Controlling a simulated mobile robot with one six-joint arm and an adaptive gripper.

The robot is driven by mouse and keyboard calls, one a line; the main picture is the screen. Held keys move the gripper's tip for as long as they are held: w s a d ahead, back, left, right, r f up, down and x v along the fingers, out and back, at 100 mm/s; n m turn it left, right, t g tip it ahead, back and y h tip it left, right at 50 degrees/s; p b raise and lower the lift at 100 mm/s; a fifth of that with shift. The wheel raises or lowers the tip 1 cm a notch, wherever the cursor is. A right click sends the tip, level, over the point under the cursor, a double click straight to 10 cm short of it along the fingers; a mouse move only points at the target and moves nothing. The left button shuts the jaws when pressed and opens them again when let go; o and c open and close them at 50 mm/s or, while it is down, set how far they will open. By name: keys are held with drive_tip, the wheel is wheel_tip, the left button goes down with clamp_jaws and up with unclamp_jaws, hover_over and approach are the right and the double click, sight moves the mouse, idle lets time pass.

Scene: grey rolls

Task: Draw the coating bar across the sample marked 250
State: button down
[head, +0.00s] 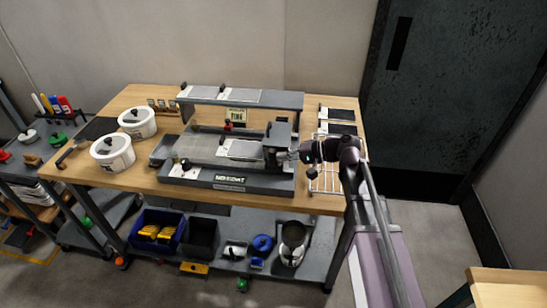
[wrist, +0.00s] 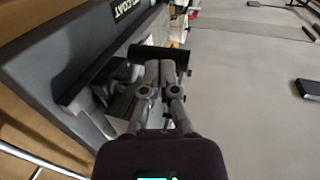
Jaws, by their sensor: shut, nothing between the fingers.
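A grey coating machine (head: 228,186) stands on the bench in the head view. A pale sheet (head: 243,148) lies on the right part of its bed; I cannot read a 250 mark on it. A dark upright carriage (head: 277,139) stands at the bed's right end; I cannot make out the coating bar for certain. My gripper (head: 290,156) is at the machine's right end, beside the carriage. In the wrist view my gripper (wrist: 160,68) has its fingers together and empty, close to a dark plate (wrist: 173,55). Whether they touch it, I cannot tell.
Two white tubs (head: 113,152) stand at the bench's left. A raised shelf (head: 270,99) with pale sheets spans behind the machine. A white wire rack (head: 326,178) and dark panels (head: 342,129) lie to the right. Bins (head: 157,231) sit on the lower shelf.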

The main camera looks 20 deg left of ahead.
drive_tip(key=s+a, duration=0.3)
drive_tip(key=a, duration=1.3)
drive_tip(key=shift+s, duration=0.35)
idle(5.8)
drive_tip(key=shift+d, duration=0.25)
